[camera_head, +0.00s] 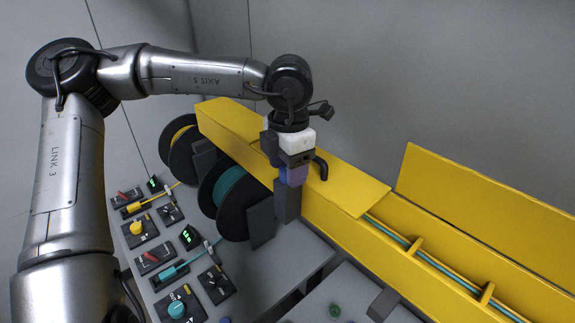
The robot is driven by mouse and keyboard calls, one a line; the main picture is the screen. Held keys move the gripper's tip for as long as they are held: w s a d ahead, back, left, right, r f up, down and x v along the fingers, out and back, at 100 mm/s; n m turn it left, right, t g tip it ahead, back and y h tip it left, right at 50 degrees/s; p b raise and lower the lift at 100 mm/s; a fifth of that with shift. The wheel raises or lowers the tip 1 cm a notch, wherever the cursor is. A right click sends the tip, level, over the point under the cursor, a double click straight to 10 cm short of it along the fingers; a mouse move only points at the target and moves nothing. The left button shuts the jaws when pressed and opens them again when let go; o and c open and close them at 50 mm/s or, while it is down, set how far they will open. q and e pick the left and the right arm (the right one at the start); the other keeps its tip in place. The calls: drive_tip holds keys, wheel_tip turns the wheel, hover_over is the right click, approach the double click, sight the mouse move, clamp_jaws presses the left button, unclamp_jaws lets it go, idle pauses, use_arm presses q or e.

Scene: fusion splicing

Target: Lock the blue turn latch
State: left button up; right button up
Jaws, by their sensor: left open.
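A blue-teal round knob (177,309) sits on a black plate at the lower left of the grey panel. A blue-teal bar with a lever (172,271) sits on another black plate just above it. I cannot tell which of these is the blue turn latch, nor how it is turned. My left gripper (287,207) points down beside the yellow trough, right of the teal reel and well away from both blue-teal parts. It is open, though its finger gap is hard to see, and I see nothing held. My right gripper is out of view.
The yellow trough (460,262) runs diagonally, with a teal cable inside and a black handle on its cover. The teal reel (230,190) and a yellow reel (180,140) stand beside it. A yellow knob (136,228) and red switches share the panel. A grey wall rises behind.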

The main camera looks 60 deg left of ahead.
use_arm(q)
wheel_tip(320, 180, up, 14)
drive_tip(key=shift+d, duration=0.15)
idle(0.6)
drive_tip(key=shift+f, duration=0.1)
idle(0.5)
